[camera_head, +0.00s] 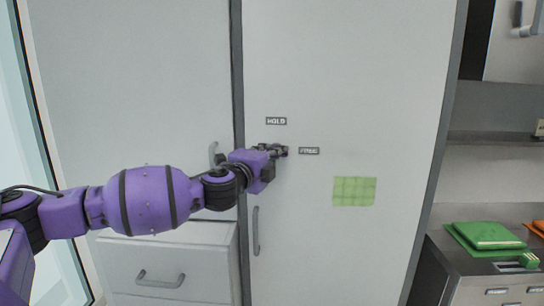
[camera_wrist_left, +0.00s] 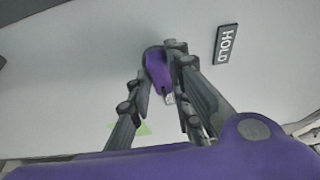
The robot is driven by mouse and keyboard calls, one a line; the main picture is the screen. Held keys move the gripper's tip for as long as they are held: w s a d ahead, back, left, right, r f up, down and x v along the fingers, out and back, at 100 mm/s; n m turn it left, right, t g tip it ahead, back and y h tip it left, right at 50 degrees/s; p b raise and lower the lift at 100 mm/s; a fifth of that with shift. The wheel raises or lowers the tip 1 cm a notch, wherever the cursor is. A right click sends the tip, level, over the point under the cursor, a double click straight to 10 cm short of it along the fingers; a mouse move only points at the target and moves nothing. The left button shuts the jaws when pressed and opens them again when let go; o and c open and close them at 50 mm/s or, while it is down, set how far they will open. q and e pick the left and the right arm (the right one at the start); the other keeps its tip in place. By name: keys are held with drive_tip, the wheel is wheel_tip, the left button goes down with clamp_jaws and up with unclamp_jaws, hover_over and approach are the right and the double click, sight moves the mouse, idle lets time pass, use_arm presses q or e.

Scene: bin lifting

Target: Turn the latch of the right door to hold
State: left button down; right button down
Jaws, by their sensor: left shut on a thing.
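The right door (camera_head: 380,80) is a large pale panel and looks closed. A "HOLD" label (camera_head: 276,121) sits above my left gripper, and a "FREE" label (camera_head: 309,151) sits just right of it. My left gripper (camera_head: 277,151) is at the door face between these labels. In the left wrist view its fingers (camera_wrist_left: 165,85) are closed around a purple latch (camera_wrist_left: 155,65), with the "HOLD" label (camera_wrist_left: 227,44) to the right. The fingers cover part of the latch, so its exact angle is hard to tell. My right gripper is out of view.
A vertical door handle (camera_head: 256,231) is below the latch. Another handle (camera_head: 213,154) is on the left door. A green checked patch (camera_head: 354,191) is on the right door. A counter with a green folded item (camera_head: 488,236) stands at right.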

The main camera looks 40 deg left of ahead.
use_arm(q)
drive_tip(key=n+y+b, duration=0.1)
drive_tip(key=n+y, duration=0.2)
drive_tip(key=n, duration=0.4)
drive_tip(key=n+t+y+b, duration=0.1)
drive_tip(key=n+y, duration=0.2)
drive_tip(key=n, duration=0.5)
drive_tip(key=n+y+b, duration=0.1)
drive_tip(key=n+y, duration=0.1)
drive_tip(key=n, duration=0.5)
drive_tip(key=shift+w+d+f+t+y, duration=0.25)
drive_tip(key=shift+d+f+t+y, duration=0.05)
drive_tip(key=shift+d+f+y, duration=0.1)
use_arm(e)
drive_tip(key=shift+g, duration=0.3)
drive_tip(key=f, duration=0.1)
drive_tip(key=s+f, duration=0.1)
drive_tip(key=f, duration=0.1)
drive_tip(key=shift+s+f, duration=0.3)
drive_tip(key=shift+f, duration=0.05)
use_arm(q)
drive_tip(key=shift+r+n, duration=0.1)
drive_tip(key=shift+n, duration=0.3)
drive_tip(key=c, duration=1.6)
unclamp_jaws()
